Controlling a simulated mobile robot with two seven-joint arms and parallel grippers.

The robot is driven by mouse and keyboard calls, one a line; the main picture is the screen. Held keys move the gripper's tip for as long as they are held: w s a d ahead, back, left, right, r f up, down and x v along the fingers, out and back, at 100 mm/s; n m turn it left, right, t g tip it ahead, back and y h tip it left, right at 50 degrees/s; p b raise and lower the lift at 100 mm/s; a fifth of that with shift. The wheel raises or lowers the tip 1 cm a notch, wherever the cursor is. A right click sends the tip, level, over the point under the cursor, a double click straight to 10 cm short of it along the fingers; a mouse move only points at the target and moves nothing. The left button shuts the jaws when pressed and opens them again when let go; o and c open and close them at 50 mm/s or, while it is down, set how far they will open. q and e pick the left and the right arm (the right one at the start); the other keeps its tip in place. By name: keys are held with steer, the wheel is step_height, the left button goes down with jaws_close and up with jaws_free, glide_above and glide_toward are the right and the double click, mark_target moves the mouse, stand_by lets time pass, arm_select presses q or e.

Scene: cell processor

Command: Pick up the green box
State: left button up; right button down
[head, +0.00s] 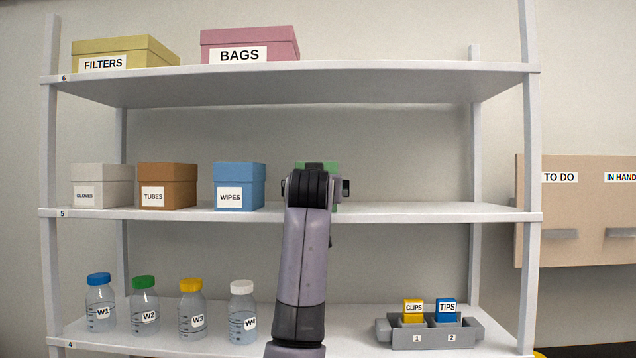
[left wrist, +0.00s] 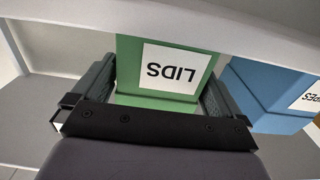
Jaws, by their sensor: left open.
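The green box (head: 319,166) stands on the middle shelf, to the right of the blue WIPES box. In the head view my left arm covers most of it. In the left wrist view the green box (left wrist: 137,98) carries a white LIDS label, seen upside down. My left gripper (left wrist: 160,78) is open, with one finger on each side of the green box. I cannot tell whether the fingers touch its sides. In the head view the fingers are mostly hidden behind the wrist. My right gripper is not in view.
The blue WIPES box (head: 239,186) is the nearest neighbour, with TUBES (head: 167,186) and GLOVES (head: 102,186) boxes farther left. The top shelf (head: 300,82) is above. The middle shelf (head: 440,212) is clear to the right. Bottles and a grey holder (head: 430,337) stand below.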

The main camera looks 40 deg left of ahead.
arm_select(q)
steer(key=shift+p+x, duration=0.4)
steer(key=shift+x, duration=1.15)
steer(key=c, duration=0.7)
steer(key=shift+c, duration=0.3)
steer(key=shift+r, duration=0.1)
steer(key=shift+r, duration=4.95)
